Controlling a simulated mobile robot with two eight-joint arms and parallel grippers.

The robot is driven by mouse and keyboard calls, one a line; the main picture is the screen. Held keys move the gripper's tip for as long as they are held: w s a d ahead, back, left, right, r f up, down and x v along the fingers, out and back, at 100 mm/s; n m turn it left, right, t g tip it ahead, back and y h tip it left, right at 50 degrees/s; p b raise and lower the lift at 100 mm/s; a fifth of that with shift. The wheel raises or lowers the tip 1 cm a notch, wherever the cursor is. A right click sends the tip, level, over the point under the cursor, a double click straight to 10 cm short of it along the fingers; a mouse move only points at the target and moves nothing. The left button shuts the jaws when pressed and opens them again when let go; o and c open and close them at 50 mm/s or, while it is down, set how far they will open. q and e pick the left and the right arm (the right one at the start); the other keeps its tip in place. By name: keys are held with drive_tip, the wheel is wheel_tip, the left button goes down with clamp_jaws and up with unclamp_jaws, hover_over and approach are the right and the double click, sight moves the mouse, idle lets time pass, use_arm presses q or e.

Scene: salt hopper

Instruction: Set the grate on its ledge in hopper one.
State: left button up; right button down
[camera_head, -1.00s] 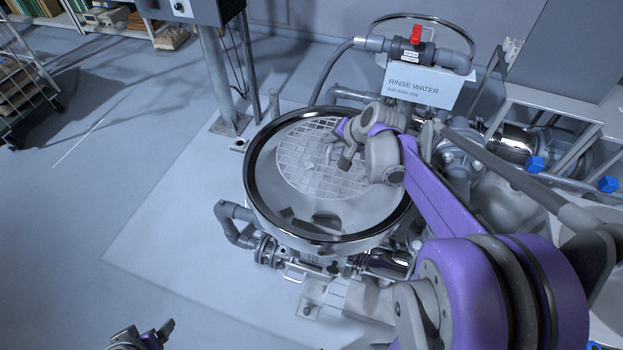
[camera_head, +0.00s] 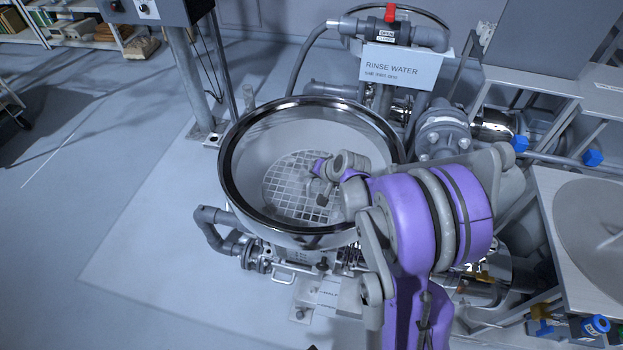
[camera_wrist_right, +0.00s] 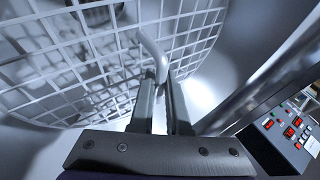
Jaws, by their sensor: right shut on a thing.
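The grate (camera_head: 285,194) is a round, pale wire grid inside the steel hopper (camera_head: 232,150), well below its shiny rim. It also shows in the wrist view (camera_wrist_right: 95,72), with its curved handle (camera_wrist_right: 150,50). My right gripper (camera_head: 318,199) reaches down into the hopper; in the wrist view its fingers (camera_wrist_right: 161,85) are shut on the grate's handle. The right side of the grate is partly hidden by my right arm. No ledge can be made out, and I cannot tell whether the grate touches one. My left gripper is not in view.
A rinse water sign (camera_head: 402,66) and pipes with a red valve handle (camera_head: 390,13) stand behind the hopper. A bench with a round grey surface (camera_head: 598,225) is at the right. Grey piping (camera_head: 213,222) juts out at the hopper's left.

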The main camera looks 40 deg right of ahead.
drive_tip(key=shift+f, duration=0.4)
drive_tip(key=shift+f, duration=0.1)
drive_tip(key=c, duration=0.9)
unclamp_jaws()
drive_tip(key=shift+s+r, duration=0.2)
drive_tip(key=shift+r, duration=0.15)
drive_tip(key=p+v, duration=0.1)
drive_tip(key=v, duration=1)
drive_tip(key=shift+s+r, duration=0.2)
